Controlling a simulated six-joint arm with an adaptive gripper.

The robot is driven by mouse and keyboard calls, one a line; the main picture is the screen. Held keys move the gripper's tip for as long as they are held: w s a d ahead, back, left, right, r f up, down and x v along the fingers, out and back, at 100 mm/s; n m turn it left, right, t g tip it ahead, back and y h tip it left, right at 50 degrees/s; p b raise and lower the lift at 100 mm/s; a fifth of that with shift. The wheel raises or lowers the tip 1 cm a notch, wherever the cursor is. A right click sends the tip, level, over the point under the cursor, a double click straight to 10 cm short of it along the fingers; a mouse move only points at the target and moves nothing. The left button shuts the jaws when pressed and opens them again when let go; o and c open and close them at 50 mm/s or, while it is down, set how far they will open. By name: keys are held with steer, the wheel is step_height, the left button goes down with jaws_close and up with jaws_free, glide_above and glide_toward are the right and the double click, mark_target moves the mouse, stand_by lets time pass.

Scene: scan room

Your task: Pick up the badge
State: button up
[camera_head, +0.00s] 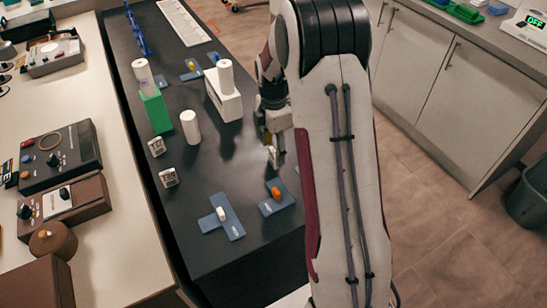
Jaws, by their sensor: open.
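I cannot make out for certain which thing is the badge. My gripper (274,152) points down over the right edge of the black table (200,248), partly hidden by my own arm; it is open, and nothing shows between its fingers. Below it is a blue plate (268,208) with an orange piece (276,193) on it. Left of that is a blue cross-shaped plate (235,230) with a small white piece (222,214).
A green block (157,112), a white cylinder (190,127) and a white box with a cylinder (229,105) stand on the table. A blue rack (137,30) is at the back. Control boxes (75,156) line the left counter. My arm hides the table's right side.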

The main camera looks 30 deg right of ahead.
mark_target(273, 151)
steer(key=shift+f, duration=2.05)
steer(key=c, duration=1)
